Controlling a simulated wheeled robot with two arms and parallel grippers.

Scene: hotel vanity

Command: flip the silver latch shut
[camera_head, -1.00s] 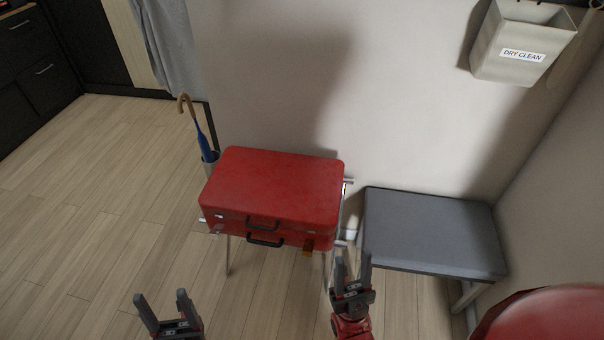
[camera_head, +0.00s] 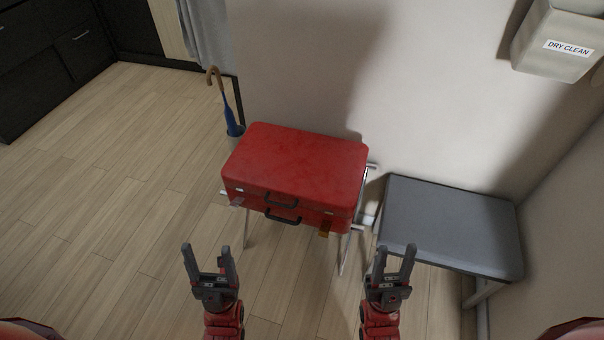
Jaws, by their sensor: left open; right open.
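A red suitcase (camera_head: 295,160) lies closed on a metal-legged stand against the wall, its dark handles facing me. A small silver latch (camera_head: 238,195) shows on the left of its front face; its exact position is too small to tell. A brownish-gold latch (camera_head: 325,230) sits low on the right of the front face and appears to hang down. My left gripper (camera_head: 207,250) is open and empty, in front of and below the suitcase's left side in the picture. My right gripper (camera_head: 395,250) is open and empty, right of the suitcase's front corner. Neither visibly touches it.
A grey padded bench (camera_head: 450,225) stands right of the suitcase. A blue umbrella (camera_head: 228,115) stands in a holder behind its left side. A dry clean bin (camera_head: 555,45) hangs on the wall at upper right. The wooden floor (camera_head: 120,180) at left is clear.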

